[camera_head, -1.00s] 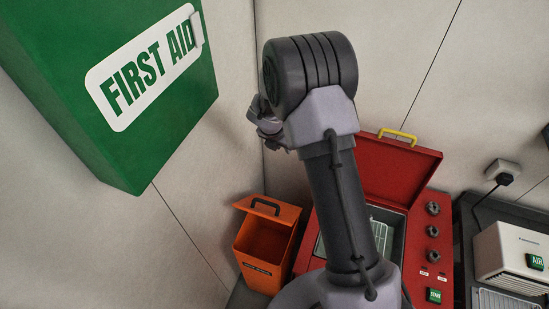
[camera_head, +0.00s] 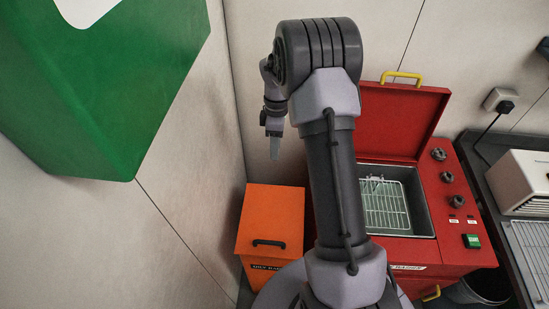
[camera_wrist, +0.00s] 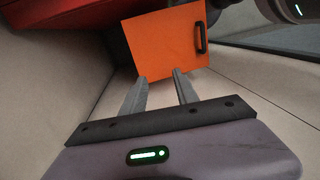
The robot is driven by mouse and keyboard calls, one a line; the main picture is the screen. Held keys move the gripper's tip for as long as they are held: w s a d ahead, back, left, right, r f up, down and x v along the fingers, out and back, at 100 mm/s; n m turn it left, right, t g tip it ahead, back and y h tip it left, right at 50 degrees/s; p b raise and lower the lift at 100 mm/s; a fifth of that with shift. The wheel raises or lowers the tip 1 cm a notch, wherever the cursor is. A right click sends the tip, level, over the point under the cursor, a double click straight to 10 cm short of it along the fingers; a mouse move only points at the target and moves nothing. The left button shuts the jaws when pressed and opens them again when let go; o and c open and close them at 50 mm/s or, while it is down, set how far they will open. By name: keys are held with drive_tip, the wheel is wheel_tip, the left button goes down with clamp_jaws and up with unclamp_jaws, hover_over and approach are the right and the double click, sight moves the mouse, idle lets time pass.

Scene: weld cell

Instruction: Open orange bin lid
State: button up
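The orange bin (camera_head: 258,276) stands in the corner, left of the red machine. Its lid (camera_head: 272,210) lies shut over the top, with a dark handle (camera_head: 268,243) near its front edge. In the wrist view the lid (camera_wrist: 165,42) shows as a flat orange panel with the handle (camera_wrist: 200,38) on its right side. My gripper (camera_head: 274,145) points down, above and behind the bin. In the wrist view its two fingers (camera_wrist: 160,82) are apart with nothing between them. They appear clear of the lid and the handle.
The red machine (camera_head: 447,222) stands right of the bin with its own lid (camera_head: 400,122) raised and a wire basket (camera_head: 385,205) inside. A green box (camera_head: 95,110) hangs on the left wall. A pale appliance (camera_head: 525,182) is at far right.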

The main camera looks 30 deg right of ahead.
drive_tip(key=f, duration=0.3)
drive_tip(key=shift+s+a+f, duration=0.2)
drive_tip(key=shift+a+f, duration=0.05)
clamp_jaws()
idle(1.1)
unclamp_jaws()
